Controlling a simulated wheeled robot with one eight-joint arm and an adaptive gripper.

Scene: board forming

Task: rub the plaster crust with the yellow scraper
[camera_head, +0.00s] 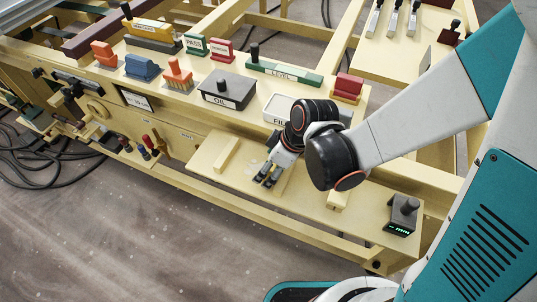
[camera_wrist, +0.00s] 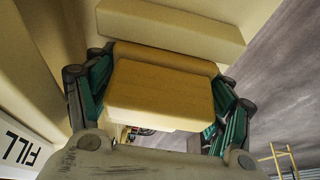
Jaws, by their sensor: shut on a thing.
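My gripper (camera_head: 268,180) is low over the work board, fingertips pointing down. In the wrist view, a tan-yellow block (camera_wrist: 160,92) with rounded edges sits between the teal-sided fingers, and my gripper is shut on it. I cannot tell if this block is the yellow scraper's handle; its lower end is hidden. In the head view the block is hidden by the gripper. Small pale patches (camera_head: 254,167), perhaps the plaster crust, lie on the board just left of the fingertips. Whether the tool touches them cannot be told.
A raised cream bar (camera_head: 226,154) stands on the board left of the gripper; another (camera_head: 338,200) is to the right. A grey box with green lights (camera_head: 402,214) stands at the right end. Behind are the FILL tray (camera_head: 275,106) and the OIL box (camera_head: 227,90).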

